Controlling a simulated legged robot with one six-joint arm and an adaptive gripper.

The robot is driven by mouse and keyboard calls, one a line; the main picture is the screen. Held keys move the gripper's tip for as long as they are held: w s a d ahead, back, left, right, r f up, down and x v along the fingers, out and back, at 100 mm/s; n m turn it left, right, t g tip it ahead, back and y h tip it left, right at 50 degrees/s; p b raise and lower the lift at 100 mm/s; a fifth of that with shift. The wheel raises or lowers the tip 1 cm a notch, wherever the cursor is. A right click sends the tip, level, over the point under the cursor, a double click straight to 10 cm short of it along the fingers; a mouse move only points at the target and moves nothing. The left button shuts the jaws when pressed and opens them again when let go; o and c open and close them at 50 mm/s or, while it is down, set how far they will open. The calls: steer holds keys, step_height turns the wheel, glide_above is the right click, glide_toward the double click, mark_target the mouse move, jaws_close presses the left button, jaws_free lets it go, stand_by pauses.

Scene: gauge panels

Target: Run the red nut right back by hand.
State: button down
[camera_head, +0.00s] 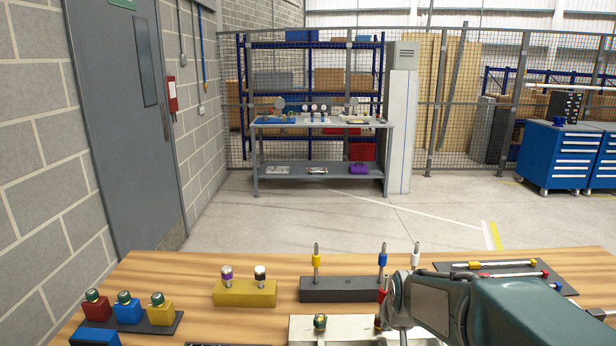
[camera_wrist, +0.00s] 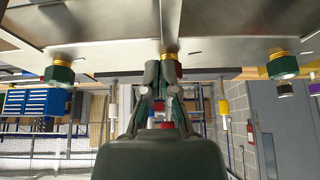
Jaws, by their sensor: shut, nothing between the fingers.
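My gripper (camera_wrist: 164,75) is shut and empty. Its fingertips are at the middle brass fitting (camera_wrist: 170,50) of the metal plate (camera_wrist: 110,22) in the wrist view and cover most of that fitting. I cannot tell whether they touch it. In the head view a red piece (camera_head: 546,274) sits at the right end of a rod on the dark board. A small red patch (camera_head: 382,295) shows beside my gripper, partly hidden. I cannot tell which red part is the nut. A red patch (camera_wrist: 167,125) also shows between my fingers in the wrist view.
Green-capped fittings (camera_wrist: 60,72) (camera_wrist: 282,65) flank my gripper. Upright posts with yellow (camera_head: 316,260), blue (camera_head: 382,259) and white (camera_head: 415,259) collars stand behind. A yellow block (camera_head: 245,293) and coloured valve blocks (camera_head: 128,312) stand left. Bare wood shows at the table's back left.

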steer(key=r, duration=0.5)
steer(key=shift+d+r, duration=0.15)
steer(key=shift+d, duration=0.05)
steer(key=shift+a+r, duration=0.1)
steer(key=shift+r, duration=0.15)
steer(key=shift+s, duration=0.2)
steer(key=s+a+r, duration=0.1)
steer(key=s+r, duration=0.1)
steer(key=s, duration=2.2)
steer(key=shift+r, duration=0.25)
